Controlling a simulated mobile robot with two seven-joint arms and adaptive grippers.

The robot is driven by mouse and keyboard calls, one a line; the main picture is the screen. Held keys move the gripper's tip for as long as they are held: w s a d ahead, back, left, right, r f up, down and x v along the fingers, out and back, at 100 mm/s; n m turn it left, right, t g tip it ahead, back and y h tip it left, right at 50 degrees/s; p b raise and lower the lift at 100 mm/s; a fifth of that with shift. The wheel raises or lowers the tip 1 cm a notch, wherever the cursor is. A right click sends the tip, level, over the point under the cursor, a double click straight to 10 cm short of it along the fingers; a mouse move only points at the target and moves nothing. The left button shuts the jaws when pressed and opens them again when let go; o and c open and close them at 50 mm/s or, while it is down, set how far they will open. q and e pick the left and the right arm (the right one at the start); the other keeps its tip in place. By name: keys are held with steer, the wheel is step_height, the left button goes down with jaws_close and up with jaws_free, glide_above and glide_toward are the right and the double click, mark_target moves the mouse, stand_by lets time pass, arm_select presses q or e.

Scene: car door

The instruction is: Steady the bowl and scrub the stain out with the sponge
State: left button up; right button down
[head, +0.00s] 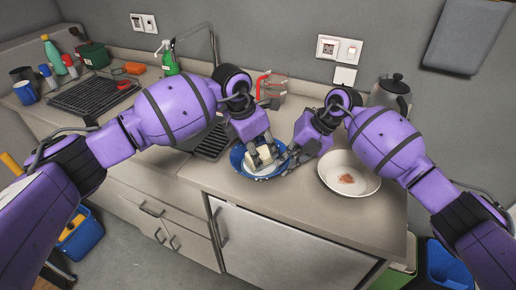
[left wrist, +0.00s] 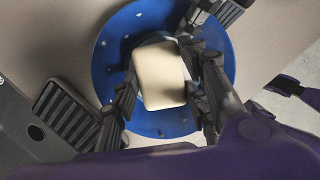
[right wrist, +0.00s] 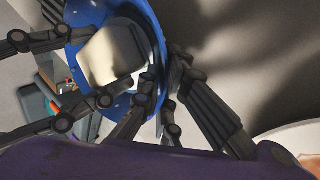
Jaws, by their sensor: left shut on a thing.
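A blue bowl with white specks (head: 237,166) stands on the counter, below both grippers. My left gripper (left wrist: 160,95) is shut on a cream sponge (left wrist: 163,75), held over the inside of the blue bowl; the sponge also shows in the right wrist view (right wrist: 115,52). Whether it touches the bowl's bottom I cannot tell. My right gripper (right wrist: 158,95) has its fingers apart at the blue bowl's right rim (right wrist: 150,25), one inside and one outside. A white bowl (head: 333,181) with a reddish-brown stain (head: 347,179) stands to the right, untouched.
The sink with a dark drainer (head: 212,142) is to the left. The counter's front edge is close to both bowls.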

arm_select(q)
steer(key=shift+s+d, duration=0.25)
steer(key=shift+s, duration=0.2)
arm_select(e)
steer(key=shift+r, duration=0.15)
arm_select(q)
steer(key=shift+r, duration=0.1)
arm_select(e)
steer(key=shift+a, duration=0.1)
arm_select(q)
steer(key=shift+d+r, duration=0.15)
steer(key=shift+r, duration=1.3)
steer(key=shift+c, duration=0.4)
step_height(320, 180, up, 6)
arm_select(e)
steer(key=c, duration=1.9)
jaws_free()
steer(key=shift+o, duration=0.2)
